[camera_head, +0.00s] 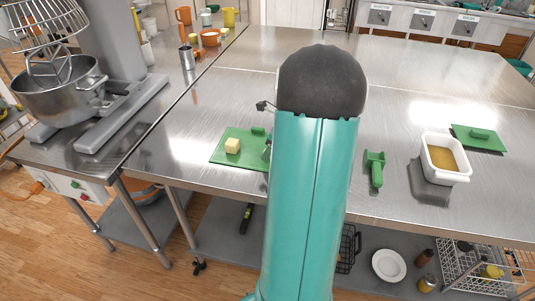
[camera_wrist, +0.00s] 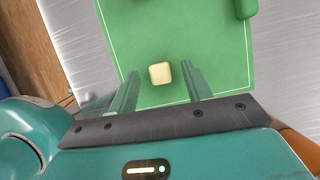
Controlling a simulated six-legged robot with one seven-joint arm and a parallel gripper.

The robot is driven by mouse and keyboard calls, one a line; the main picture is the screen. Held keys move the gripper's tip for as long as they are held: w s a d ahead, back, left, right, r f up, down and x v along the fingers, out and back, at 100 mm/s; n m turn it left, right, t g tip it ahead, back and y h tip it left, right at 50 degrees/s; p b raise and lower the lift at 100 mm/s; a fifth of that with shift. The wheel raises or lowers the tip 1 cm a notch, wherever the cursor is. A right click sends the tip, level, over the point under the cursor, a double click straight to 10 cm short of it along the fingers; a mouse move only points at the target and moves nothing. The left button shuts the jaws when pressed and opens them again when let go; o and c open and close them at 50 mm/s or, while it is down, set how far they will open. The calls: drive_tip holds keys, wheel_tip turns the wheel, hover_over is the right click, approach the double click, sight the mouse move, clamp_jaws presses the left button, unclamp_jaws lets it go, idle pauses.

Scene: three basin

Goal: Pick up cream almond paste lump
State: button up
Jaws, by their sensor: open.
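The cream almond paste lump (camera_head: 232,146) is a small pale block with rounded edges. It sits on a green board (camera_head: 222,159) on the steel table, left of my arm in the head view. In the wrist view the lump (camera_wrist: 160,73) lies on the green board (camera_wrist: 215,55), just beyond the fingertips and roughly centred between them. My gripper (camera_wrist: 158,75) is open and empty, with one finger to each side of the lump's line. In the head view my arm hides most of the gripper.
A green scoop (camera_head: 375,169) and a white tub (camera_head: 446,158) of yellowish content stand to the right on the table. A green lid-like piece (camera_head: 478,138) lies behind the tub. A large mixer (camera_head: 110,70) stands at left. The table's middle back is clear.

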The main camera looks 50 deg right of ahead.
drive_tip(key=shift+f, duration=0.2)
drive_tip(key=shift+w, duration=0.1)
drive_tip(key=c, duration=1.1)
drive_tip(key=shift+o, duration=0.2)
drive_tip(key=shift+r, duration=0.1)
